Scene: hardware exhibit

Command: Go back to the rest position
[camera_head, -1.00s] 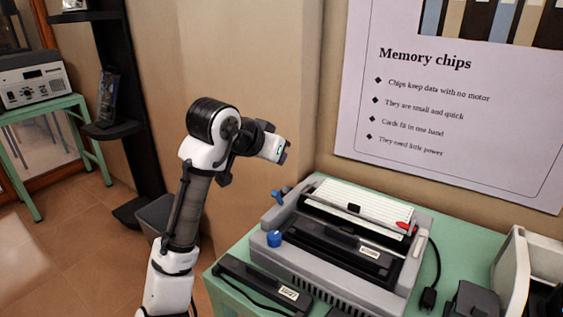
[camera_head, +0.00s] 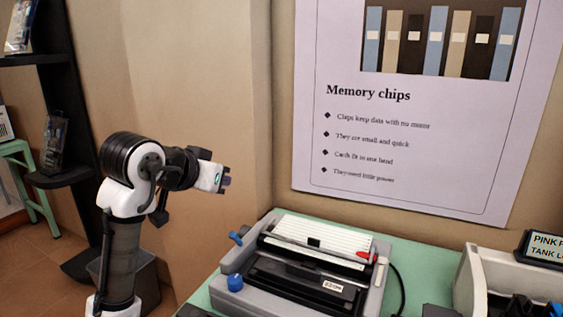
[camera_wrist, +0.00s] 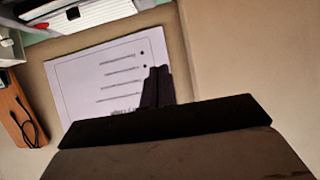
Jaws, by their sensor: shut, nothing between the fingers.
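My gripper (camera_head: 226,180) is at the end of my folded white and black arm, left of the middle in the head view. It is in the air, to the left of and above the grey machine, and touches nothing. In the wrist view, my gripper's dark fingers (camera_wrist: 158,87) are together with nothing between them. Behind them are the wall and the poster, which appears upside down.
A grey machine with blue knobs (camera_head: 300,270) stands on a green table (camera_head: 408,262). A white device (camera_head: 470,275) and a small sign (camera_head: 543,247) are at the right. The poster (camera_head: 400,150) hangs behind. A black shelf (camera_head: 62,178) stands at the left.

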